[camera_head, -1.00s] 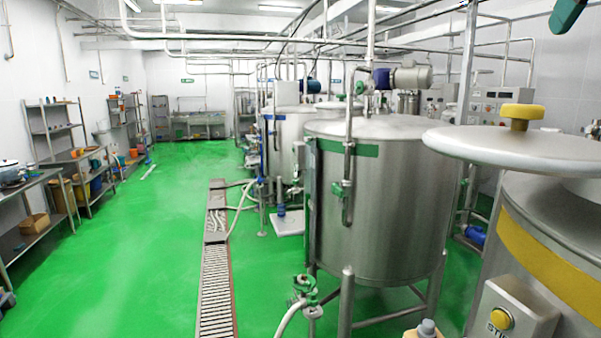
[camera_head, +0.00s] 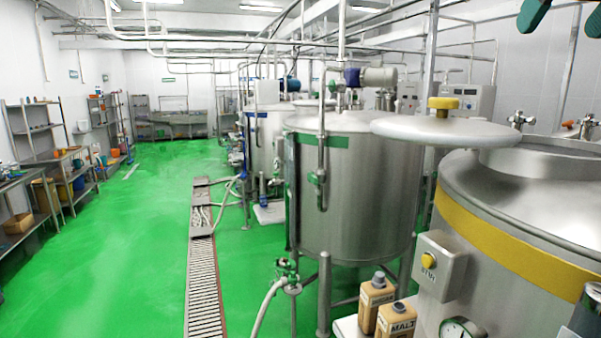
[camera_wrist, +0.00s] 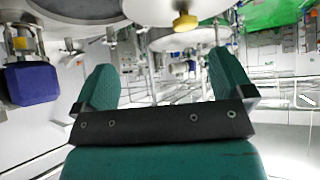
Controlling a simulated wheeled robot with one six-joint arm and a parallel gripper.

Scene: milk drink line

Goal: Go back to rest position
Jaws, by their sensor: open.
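My gripper (camera_head: 563,14) shows at the top right of the head view as two green fingertips with a gap between them. It is high up, above the yellow-banded steel tank (camera_head: 480,200). In the wrist view, my gripper (camera_wrist: 164,78) has its two green fingers spread wide apart with nothing between them. The picture there is upside down. Beyond the fingers is the white disc lid (camera_wrist: 190,38) with a yellow knob. That lid (camera_head: 400,128) is held out level beside the open-looking top of the tank in the head view.
Two brown bottles (camera_head: 376,290), one labelled MALT, stand low beside the tank. A dark blue part (camera_wrist: 32,84) hangs at left in the wrist view.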

